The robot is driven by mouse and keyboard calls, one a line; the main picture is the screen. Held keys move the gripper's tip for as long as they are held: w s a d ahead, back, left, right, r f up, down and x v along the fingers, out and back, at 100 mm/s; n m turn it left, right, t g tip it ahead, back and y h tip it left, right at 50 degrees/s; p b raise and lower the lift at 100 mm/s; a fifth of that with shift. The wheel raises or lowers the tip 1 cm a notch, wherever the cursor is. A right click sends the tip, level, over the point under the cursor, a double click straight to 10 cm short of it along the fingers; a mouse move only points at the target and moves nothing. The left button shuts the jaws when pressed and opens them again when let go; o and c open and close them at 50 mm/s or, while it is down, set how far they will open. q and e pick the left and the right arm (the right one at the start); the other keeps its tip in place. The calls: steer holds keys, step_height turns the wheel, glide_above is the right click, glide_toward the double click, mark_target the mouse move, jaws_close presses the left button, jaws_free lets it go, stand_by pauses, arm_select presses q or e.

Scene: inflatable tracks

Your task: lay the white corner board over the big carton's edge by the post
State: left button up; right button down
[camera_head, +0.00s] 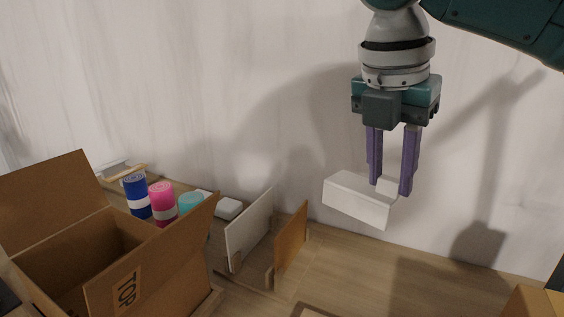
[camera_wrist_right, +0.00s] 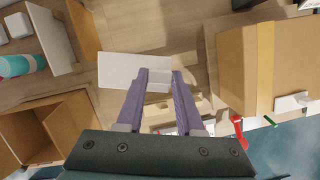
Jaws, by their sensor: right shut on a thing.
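My right gripper (camera_head: 390,190) is shut on the white corner board (camera_head: 352,200), holding it in the air over the table, clear of the cartons. The right wrist view also shows the board (camera_wrist_right: 122,70) between and beyond the purple fingers (camera_wrist_right: 158,80). A closed, taped brown carton (camera_wrist_right: 240,70) stands to the right in the right wrist view; only its corner (camera_head: 535,302) shows at the head view's lower right. It looks like the big carton. I cannot make out the post for certain. My left gripper is not in view.
An open carton marked TOP (camera_head: 100,285) stands at lower left, flaps up. Behind it are blue (camera_head: 136,195), pink (camera_head: 162,200) and teal rolls. A rack (camera_head: 245,275) holds upright white and brown boards. The wooden tabletop (camera_head: 370,280) below the gripper is largely bare.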

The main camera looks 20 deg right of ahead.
steer(key=s+d+m+g+y+p, duration=0.1)
steer(key=s+d+m+g+p, duration=0.15)
steer(key=d+m, duration=0.5)
steer(key=s+d+m+g+p, duration=0.2)
steer(key=d+m+p, duration=0.1)
steer(key=d+m, duration=0.5)
steer(key=s+d+f+m+t+y+p, duration=0.1)
steer(key=s+d+m+y+p, duration=0.2)
steer(key=s+m, duration=0.55)
steer(key=s+d+f+m+y+p, duration=0.2)
steer(key=s+d+m, duration=0.2)
steer(key=s+m, duration=0.4)
steer(key=shift+m, duration=0.3)
steer(key=f+b, duration=0.3)
steer(key=w+f+b, duration=0.1)
steer(key=f+b, duration=0.1)
steer(key=f, duration=0.1)
steer(key=shift+w+d+b, duration=0.1)
steer(key=shift+w+b, duration=0.1)
steer(key=shift+b, duration=0.2)
steer(key=shift+s+f+b, duration=0.15)
steer(key=shift+f+b, duration=0.55)
steer(key=shift+f, duration=0.45)
steer(key=shift+c, duration=2.3)
jaws_free()
steer(key=shift+r, duration=0.1)
